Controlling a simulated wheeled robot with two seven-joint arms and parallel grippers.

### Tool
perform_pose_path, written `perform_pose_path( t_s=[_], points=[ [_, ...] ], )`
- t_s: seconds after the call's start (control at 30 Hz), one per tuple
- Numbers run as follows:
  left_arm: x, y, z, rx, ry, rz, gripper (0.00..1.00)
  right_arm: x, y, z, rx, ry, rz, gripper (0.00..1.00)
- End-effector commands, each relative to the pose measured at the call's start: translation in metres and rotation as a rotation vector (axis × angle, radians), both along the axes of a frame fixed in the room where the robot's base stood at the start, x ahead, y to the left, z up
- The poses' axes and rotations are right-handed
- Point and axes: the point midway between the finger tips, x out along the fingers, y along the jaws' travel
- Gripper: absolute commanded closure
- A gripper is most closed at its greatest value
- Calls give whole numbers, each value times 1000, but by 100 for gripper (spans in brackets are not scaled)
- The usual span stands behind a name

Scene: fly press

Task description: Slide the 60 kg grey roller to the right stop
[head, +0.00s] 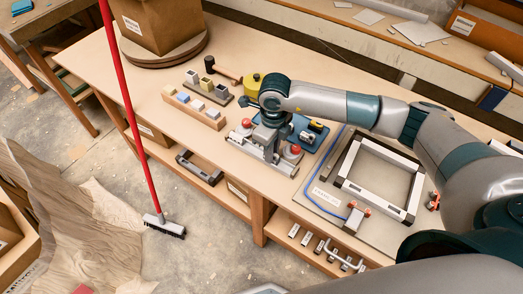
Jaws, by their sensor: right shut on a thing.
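My right arm reaches in from the right. Its gripper (269,121) points down over a grey metal press-like unit (280,163) near the front edge of the bench. The unit is a long low base with red round knobs (295,149) near its two ends. A grey block (264,138), which looks like the grey roller, stands at the middle of the base, right under the gripper. The gripper is shut on it; the wrist and fingers hide much of the contact. My left gripper is out of view.
Small blocks stand in wooden holders (193,107) to the left. A yellow round thing (252,84) and a blue tray (307,134) lie close to the unit. A square frame (386,155) lies on the right. A red-handled broom (135,130) leans at the left.

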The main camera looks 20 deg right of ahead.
Motion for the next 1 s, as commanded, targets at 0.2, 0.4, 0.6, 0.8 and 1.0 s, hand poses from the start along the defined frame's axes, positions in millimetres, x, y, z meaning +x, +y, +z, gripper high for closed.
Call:
perform_pose_path(
  t_s=[0.2, 0.4, 0.6, 0.8, 1.0],
  points=[
    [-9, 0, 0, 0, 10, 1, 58, -6, -5, 0, 0, 0, -1, 98],
    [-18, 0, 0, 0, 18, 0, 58, -7, -5, 0, 0, 0, -1, 98],
    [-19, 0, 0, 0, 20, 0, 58, -7, -5, 0, 0, 0, 0, 98],
    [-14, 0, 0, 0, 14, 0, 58, -10, -8, 0, 0, 0, 0, 98],
    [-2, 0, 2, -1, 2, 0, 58, -17, -13, 0, 1, 1, -1, 98]
  ],
)
